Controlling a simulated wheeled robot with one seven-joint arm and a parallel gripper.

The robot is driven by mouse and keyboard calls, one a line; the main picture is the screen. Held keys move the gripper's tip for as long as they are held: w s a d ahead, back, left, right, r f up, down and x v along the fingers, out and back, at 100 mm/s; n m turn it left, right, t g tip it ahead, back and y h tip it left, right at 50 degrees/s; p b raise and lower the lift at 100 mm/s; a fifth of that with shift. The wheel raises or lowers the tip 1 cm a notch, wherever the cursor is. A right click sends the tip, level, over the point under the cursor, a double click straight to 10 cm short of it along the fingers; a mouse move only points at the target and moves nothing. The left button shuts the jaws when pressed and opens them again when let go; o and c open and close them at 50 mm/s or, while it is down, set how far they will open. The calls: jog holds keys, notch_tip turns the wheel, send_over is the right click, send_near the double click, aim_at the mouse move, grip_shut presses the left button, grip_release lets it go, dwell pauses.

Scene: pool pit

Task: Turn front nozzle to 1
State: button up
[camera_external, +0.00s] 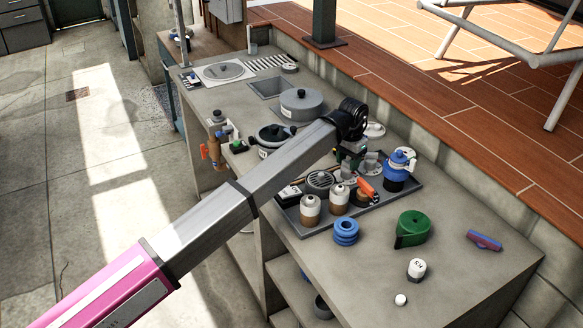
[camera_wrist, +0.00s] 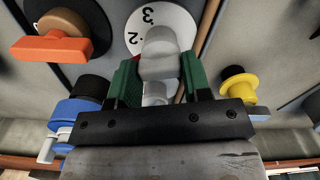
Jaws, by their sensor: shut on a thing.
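My gripper (camera_wrist: 160,78) has green-padded fingers closed around a light grey nozzle (camera_wrist: 161,50) in the wrist view. Behind it is a white round dial (camera_wrist: 182,22) with the digits 3 and 2 showing at its upper left; a bit of red shows by the left finger. The rest of the dial's marks, including any 1, are hidden by the nozzle and fingers. In the external view my gripper is mostly hidden behind the arm's dark wrist, low over the grey tray (camera_external: 300,232). I cannot tell there which nozzle it holds.
In the wrist view an orange handle (camera_wrist: 52,47) and a blue valve (camera_wrist: 76,112) are at left, a yellow knob (camera_wrist: 238,88) at right. In the external view a blue-white canister (camera_external: 398,172), white-topped bottles (camera_external: 310,207) and a green tape holder (camera_external: 413,228) stand close by.

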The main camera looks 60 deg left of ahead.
aim_at(348, 161)
jog(key=n, duration=0.4)
jog(key=shift+n, duration=2.2)
jog(key=o, duration=0.9)
notch_tip(348, 161, up, 11)
jog(key=shift+f, duration=0.1)
